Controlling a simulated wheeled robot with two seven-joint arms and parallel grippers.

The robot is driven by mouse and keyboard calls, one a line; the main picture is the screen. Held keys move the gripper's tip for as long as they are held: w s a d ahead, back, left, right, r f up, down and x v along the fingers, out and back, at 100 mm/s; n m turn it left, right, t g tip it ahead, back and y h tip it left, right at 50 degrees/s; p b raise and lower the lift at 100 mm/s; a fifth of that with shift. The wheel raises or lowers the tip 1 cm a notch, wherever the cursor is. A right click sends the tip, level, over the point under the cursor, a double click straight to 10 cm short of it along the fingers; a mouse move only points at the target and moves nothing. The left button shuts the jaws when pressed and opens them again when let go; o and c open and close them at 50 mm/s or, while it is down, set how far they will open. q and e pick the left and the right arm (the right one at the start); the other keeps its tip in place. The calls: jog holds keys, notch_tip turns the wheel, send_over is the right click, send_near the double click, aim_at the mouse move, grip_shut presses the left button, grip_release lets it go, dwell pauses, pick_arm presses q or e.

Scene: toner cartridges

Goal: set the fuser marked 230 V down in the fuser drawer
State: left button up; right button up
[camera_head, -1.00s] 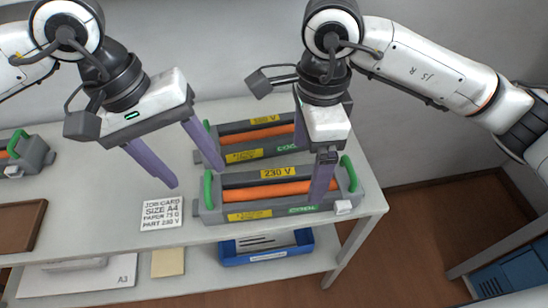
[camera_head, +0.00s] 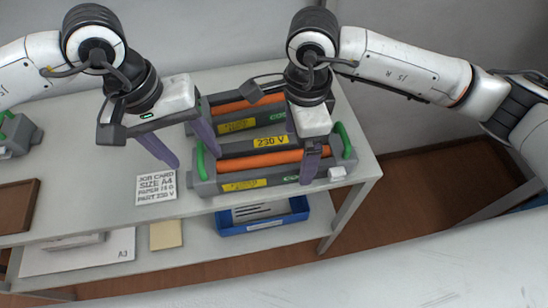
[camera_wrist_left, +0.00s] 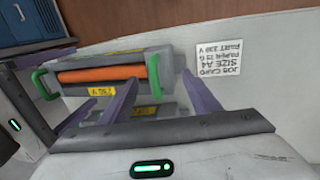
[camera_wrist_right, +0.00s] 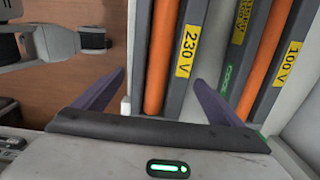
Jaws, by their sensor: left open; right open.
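The fuser marked 230 V (camera_head: 262,163) lies on the table's front right, a grey unit with an orange roller and a green handle at each end. My left gripper (camera_head: 199,159) is open at its left end. In the left wrist view my left gripper (camera_wrist_left: 160,92) has its fingers to either side of the green handle (camera_wrist_left: 155,75). My right gripper (camera_head: 312,178) is open over the fuser's right end, with no clear grip; in the right wrist view the 230 V label (camera_wrist_right: 187,52) shows between the fingers. I cannot make out the fuser drawer.
A second fuser, marked 100 V in the right wrist view (camera_wrist_right: 288,65), lies just behind. A job card (camera_head: 157,187) lies left of the 230 V fuser. A blue tray (camera_head: 262,227) and paper (camera_head: 80,258) are on the lower shelf. A brown tray (camera_head: 18,205) is at far left.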

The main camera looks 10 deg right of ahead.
pick_arm(q)
jog(key=shift+d+f, duration=0.15)
jog(key=shift+f, duration=0.55)
jog(key=shift+d+f, duration=0.15)
jog(key=shift+f, duration=0.55)
pick_arm(e)
jog(key=shift+f, duration=1.4)
pick_arm(q)
jog(key=c, duration=1.4)
pick_arm(e)
jog(key=c, duration=1.4)
pick_arm(q)
grip_shut()
pick_arm(e)
jog(key=shift+a, duration=0.1)
jog(key=c, duration=0.8)
pick_arm(q)
jog(key=shift+d+r, duration=0.1)
pick_arm(e)
jog(key=shift+o, duration=0.2)
jog(key=shift+r, duration=0.25)
